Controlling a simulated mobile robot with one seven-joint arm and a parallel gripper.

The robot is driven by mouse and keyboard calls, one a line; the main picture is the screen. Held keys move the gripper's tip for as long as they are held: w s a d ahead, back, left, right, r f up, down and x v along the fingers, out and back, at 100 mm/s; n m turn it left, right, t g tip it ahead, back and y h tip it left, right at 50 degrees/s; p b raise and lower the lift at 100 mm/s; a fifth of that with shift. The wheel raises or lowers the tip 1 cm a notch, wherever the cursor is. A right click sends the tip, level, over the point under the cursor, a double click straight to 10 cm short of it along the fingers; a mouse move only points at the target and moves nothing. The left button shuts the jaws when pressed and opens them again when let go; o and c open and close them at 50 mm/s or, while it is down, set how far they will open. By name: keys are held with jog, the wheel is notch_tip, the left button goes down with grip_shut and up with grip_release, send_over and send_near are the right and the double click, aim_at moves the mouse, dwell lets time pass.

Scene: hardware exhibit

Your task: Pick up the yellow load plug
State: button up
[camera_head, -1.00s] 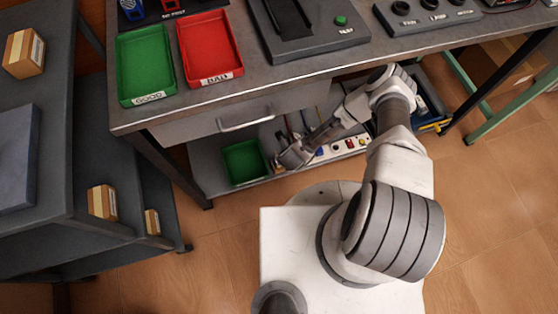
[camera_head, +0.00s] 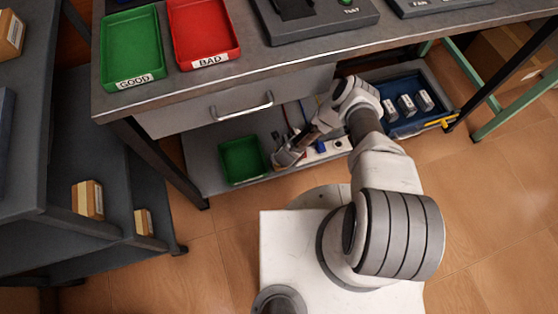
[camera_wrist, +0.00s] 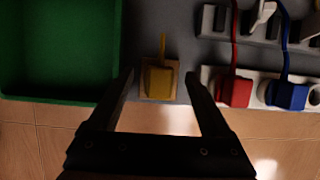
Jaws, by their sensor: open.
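The yellow load plug (camera_wrist: 158,79) shows in the wrist view on a small tan patch of the grey lower shelf. A thin yellow stem or cord rises from it. My gripper (camera_wrist: 162,85) is open, with one finger on each side of the plug and a gap between each finger and the plug. In the head view my gripper (camera_head: 284,162) reaches under the workbench to the lower shelf, and the arm hides the plug there.
A green bin (camera_wrist: 60,50) stands left of the plug. A power strip with a red plug (camera_wrist: 234,90) and a blue plug (camera_wrist: 287,94) lies to the right. The workbench drawer (camera_head: 240,105) overhangs the shelf. A blue tray (camera_head: 405,105) stands further right.

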jog(key=shift+w+f, duration=0.1)
jog(key=shift+f, duration=0.05)
grip_shut()
dwell(0.4)
jog(key=shift+r+p, duration=0.55)
jog(key=shift+r, duration=0.05)
notch_tip(320, 180, up, 3)
jog(key=p, duration=0.2)
jog(key=shift+r+p, duration=0.2)
jog(key=shift+p, duration=0.15)
jog(key=s+d+r+p, duration=0.2)
jog(key=d+r+p, duration=0.4)
jog(key=d, duration=0.5)
jog(key=shift+s+d+r, duration=0.15)
jog(key=shift+s+r, duration=0.05)
jog(key=shift+s, duration=0.2)
